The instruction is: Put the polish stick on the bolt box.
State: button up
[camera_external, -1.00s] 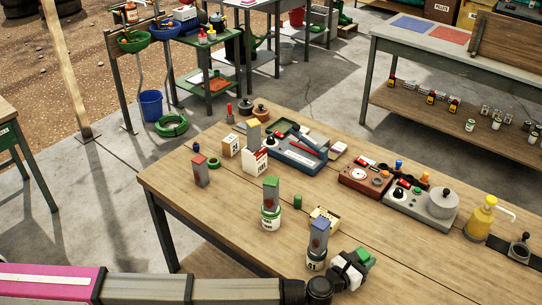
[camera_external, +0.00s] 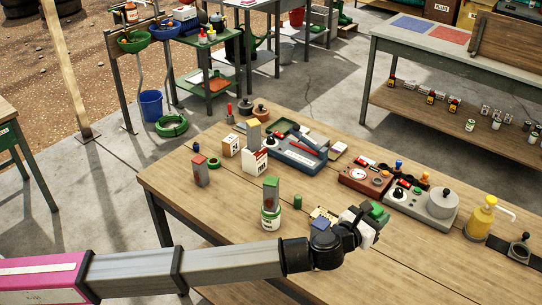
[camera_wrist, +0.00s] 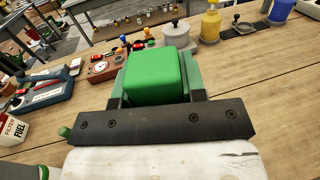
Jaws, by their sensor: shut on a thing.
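My gripper (camera_external: 366,222) is shut on a bright green block (camera_external: 379,212), which looks like the polish stick. The block also shows between my fingers in the wrist view (camera_wrist: 153,76), raised over the table. Its lower part is hidden by the gripper. A small tan box with a label (camera_external: 231,146) stands at the table's far left part and may be the bolt box; its label is too small to read. Another small yellowish box (camera_external: 322,213) lies just left of my gripper, partly hidden by it.
On the table (camera_external: 205,220) stand a can with a grey, green-topped block (camera_external: 271,205), a grey red-marked block (camera_external: 200,171), a white filter box (camera_external: 255,161), a blue device (camera_external: 290,155), a pot on a scale-like unit (camera_external: 441,203) and a yellow pump bottle (camera_external: 480,217). The front right is clear.

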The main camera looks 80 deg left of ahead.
jog(key=s+a+r+m+t+h, duration=0.1)
jog(key=s+a, duration=0.2)
jog(key=a, duration=0.7)
jog(key=s+a+m+h, duration=0.1)
jog(key=s+a+h, duration=0.15)
jog(key=a, duration=0.65)
send_over(328, 215)
jog(key=shift+y, duration=0.35)
notch_tip(328, 215, down, 15)
jog(key=shift+w+a+r, duration=0.1)
jog(key=shift+w, duration=0.05)
jog(key=o, duration=1)
jog(key=shift+s, duration=0.2)
jog(key=v, duration=1.1)
jog(key=shift+s+f, duration=0.2)
jog(key=shift+s, duration=0.15)
